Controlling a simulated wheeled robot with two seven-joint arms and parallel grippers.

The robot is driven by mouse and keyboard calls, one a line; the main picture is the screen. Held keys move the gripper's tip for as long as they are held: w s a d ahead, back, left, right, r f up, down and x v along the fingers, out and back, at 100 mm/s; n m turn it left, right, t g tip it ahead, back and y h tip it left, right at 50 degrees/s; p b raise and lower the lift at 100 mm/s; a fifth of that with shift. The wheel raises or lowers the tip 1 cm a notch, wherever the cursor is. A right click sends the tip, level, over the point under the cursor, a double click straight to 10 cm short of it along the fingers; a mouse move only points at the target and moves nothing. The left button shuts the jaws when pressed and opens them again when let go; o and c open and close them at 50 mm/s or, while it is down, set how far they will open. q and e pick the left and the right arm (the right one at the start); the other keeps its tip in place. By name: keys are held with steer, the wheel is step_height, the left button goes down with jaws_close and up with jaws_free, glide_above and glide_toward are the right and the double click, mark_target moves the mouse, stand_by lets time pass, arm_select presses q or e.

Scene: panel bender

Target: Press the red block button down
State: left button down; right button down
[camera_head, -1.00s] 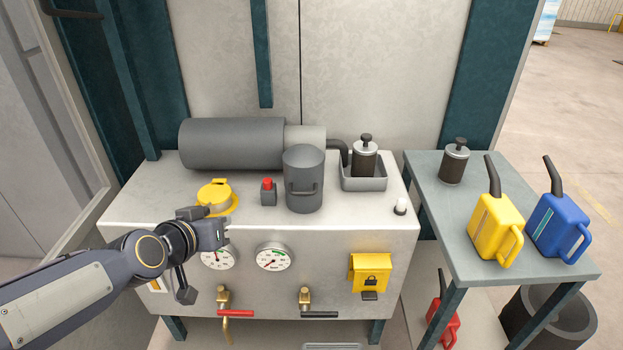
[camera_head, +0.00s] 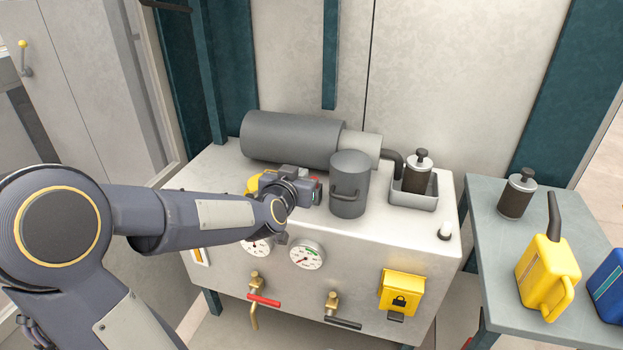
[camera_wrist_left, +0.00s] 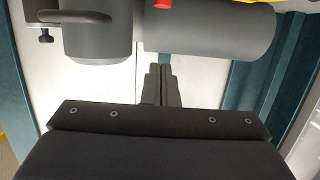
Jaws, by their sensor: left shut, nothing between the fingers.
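The red block button (camera_head: 319,188) is on top of the pale machine cabinet, just left of the upright grey canister, and is mostly hidden behind my left gripper. In the left wrist view only a bit of its red cap (camera_wrist_left: 162,3) shows at the top edge. My left gripper (camera_head: 308,184) is at the button in the head view, low over the cabinet top. Its fingers (camera_wrist_left: 162,84) are shut and empty. I cannot tell whether they touch the button. My right gripper is not in view.
The grey canister (camera_head: 349,185) stands close right of the button, with a large horizontal cylinder (camera_head: 290,138) behind. A yellow cap (camera_head: 254,184) is partly hidden by my left arm. A tray (camera_head: 414,199) with a plunger pot stands further right. A side table (camera_head: 490,245) holds cans.

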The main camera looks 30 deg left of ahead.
arm_select(q)
steer(key=shift+w+a+f, duration=0.35)
steer(key=shift+w+f, duration=0.7)
steer(key=shift+w, duration=0.25)
steer(key=shift+w+a+f, duration=0.3)
steer(key=shift+w+f, duration=0.7)
steer(key=shift+w, duration=0.35)
steer(key=shift+w+a+f, duration=0.35)
steer(key=shift+w+f, duration=0.7)
steer(key=shift+w, duration=0.25)
